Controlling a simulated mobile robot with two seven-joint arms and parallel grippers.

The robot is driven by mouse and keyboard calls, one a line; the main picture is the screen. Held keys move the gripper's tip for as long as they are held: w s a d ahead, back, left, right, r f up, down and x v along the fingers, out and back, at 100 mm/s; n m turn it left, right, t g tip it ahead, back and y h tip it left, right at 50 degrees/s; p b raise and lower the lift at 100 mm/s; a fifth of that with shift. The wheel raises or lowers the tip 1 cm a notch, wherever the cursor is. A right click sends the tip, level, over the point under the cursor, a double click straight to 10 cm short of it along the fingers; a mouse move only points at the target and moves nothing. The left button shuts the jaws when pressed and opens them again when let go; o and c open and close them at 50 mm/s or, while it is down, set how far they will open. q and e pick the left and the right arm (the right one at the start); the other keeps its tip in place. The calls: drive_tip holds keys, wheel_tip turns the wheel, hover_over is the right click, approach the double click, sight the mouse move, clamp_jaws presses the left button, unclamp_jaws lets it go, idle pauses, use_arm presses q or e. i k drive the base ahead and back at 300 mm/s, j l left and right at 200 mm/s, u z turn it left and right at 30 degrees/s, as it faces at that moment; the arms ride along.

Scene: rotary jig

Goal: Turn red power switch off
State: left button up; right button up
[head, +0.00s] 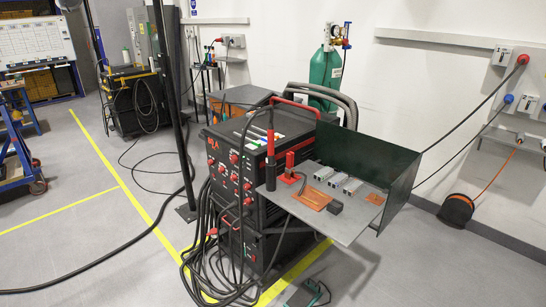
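A black machine cabinet (262,135) with a red top handle (296,103) stands in the middle of the view. Its front panel has several small red knobs or switches (234,158). They are too small for me to tell which one is the power switch or how it is set. Many black cables hang in front of the lower panel and hide part of it. Neither of my grippers is in view.
A grey shelf (345,228) with a dark green screen (362,160) juts out from the cabinet's right side, bearing small parts and a red clamp. A black post stands left of the cabinet. Cables cross the floor. A green gas cylinder (325,70) stands behind.

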sight(248, 202)
drive_tip(key=i+j, duration=0.2)
drive_tip(key=i+j+z, duration=0.1)
drive_tip(key=j, duration=0.35)
drive_tip(key=i+j, duration=0.3)
drive_tip(key=i+j+z, duration=0.1)
drive_tip(key=j, duration=0.25)
drive_tip(key=i+j, duration=0.25)
drive_tip(key=i+j+z, duration=0.1)
drive_tip(key=j, duration=0.35)
drive_tip(key=i+j, duration=0.25)
drive_tip(key=j+z, duration=0.05)
drive_tip(key=j, duration=0.05)
